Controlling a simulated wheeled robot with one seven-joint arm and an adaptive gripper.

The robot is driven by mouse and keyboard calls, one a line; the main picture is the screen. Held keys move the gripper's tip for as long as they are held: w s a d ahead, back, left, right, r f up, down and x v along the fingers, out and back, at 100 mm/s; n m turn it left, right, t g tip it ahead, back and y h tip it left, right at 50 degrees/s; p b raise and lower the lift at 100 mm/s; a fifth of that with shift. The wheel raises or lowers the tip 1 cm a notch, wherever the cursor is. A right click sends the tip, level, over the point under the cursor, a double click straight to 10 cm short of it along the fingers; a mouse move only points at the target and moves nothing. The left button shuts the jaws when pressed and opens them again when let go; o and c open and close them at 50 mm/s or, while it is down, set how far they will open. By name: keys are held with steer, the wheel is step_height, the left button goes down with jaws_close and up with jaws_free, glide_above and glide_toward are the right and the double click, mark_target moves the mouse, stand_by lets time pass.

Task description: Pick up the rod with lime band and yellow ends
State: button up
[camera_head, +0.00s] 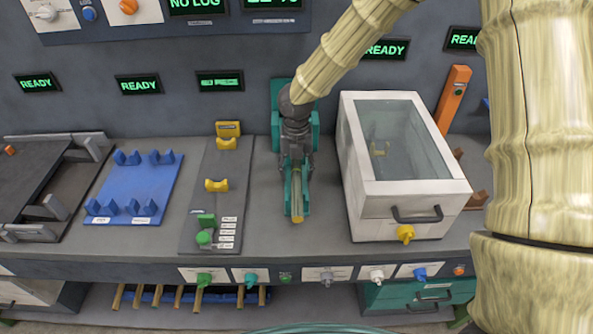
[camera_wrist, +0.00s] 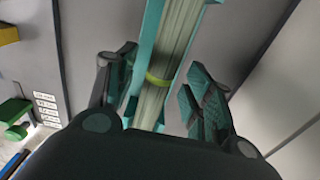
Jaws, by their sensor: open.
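The rod (camera_head: 297,188) lies in a teal cradle (camera_head: 306,211), pointing toward the front edge of the bench. Its near end is yellow in the head view; its far part is hidden under my gripper. In the wrist view the rod (camera_wrist: 176,50) is pale wood with a lime band (camera_wrist: 158,80) around it, and the teal cradle (camera_wrist: 148,40) runs along it. My gripper (camera_head: 297,165) is above the rod, pointing down. In the wrist view my gripper (camera_wrist: 160,95) is open, with one finger on each side of the rod near the band. I cannot tell whether the fingers touch it.
A white box with a glass lid (camera_head: 355,195) stands close on the right. A grey panel with yellow rests (camera_head: 197,235) is on the left, then a blue rack (camera_head: 140,185). Several rods (camera_head: 198,298) lie below the bench front. Bare bench shows beside the cradle (camera_head: 265,215).

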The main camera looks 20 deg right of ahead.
steer(key=shift+f, duration=0.1)
steer(key=shift+c, duration=0.2)
steer(key=c, duration=1)
jaws_close()
